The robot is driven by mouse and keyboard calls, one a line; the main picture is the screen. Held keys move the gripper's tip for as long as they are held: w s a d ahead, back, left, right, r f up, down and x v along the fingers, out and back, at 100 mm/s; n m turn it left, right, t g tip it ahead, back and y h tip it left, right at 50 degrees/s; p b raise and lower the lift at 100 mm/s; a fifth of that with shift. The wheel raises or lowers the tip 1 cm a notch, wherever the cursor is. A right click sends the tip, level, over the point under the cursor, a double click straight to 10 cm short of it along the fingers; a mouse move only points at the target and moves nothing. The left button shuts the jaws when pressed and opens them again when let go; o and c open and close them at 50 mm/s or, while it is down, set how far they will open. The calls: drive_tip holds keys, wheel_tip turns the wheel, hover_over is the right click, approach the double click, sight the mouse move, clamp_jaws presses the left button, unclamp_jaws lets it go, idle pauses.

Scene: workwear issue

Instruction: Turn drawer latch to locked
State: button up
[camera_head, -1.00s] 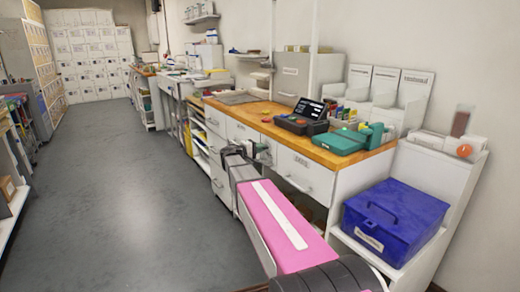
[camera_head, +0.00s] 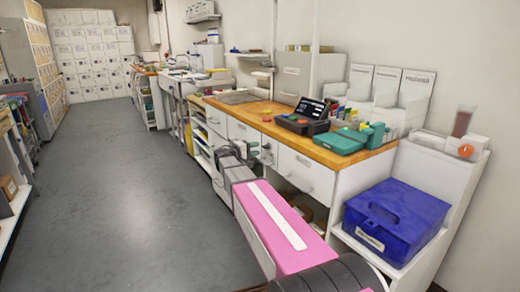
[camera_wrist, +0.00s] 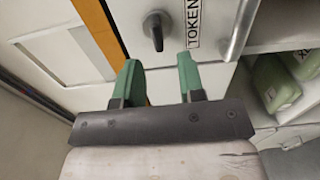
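The dark drawer latch (camera_wrist: 156,28) shows at the top of the wrist view, on a white drawer front (camera_wrist: 212,62) beside an upright label reading "TOKEN" (camera_wrist: 193,22). My gripper (camera_wrist: 158,62) has two green fingers spread apart with nothing between them. The latch is just beyond the fingertips, roughly in line with the gap, and looks apart from them. In the head view my gripper (camera_head: 264,153) is close to the drawer fronts under the wooden worktop (camera_head: 250,108); there the latch is too small or hidden to make out.
A silver bar handle (camera_wrist: 240,30) lies right of the label in the wrist view. Green items (camera_wrist: 272,84) sit on an open shelf farther right. In the head view a blue box (camera_head: 395,220) stands right of my arm. The grey floor (camera_head: 130,190) at left is clear.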

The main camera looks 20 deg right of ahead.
drive_tip(key=v, duration=0.7)
drive_tip(key=shift+a, duration=0.15)
drive_tip(key=s+d+f+g+y, duration=0.2)
drive_tip(key=s+d+f+y, duration=0.15)
drive_tip(key=s+f, duration=0.45)
drive_tip(key=s+a+f+m+g+y, duration=0.1)
drive_tip(key=s+a+f+y, duration=0.3)
drive_tip(key=s+f+y, duration=0.3)
drive_tip(key=s+a+f+m+g+y, duration=0.2)
drive_tip(key=s+a+f+y, duration=0.2)
drive_tip(key=s+f+y, duration=0.3)
drive_tip(key=s+f, duration=0.2)
drive_tip(key=s, duration=0.3)
drive_tip(key=shift+a, duration=0.4)
drive_tip(key=shift+s, duration=0.15)
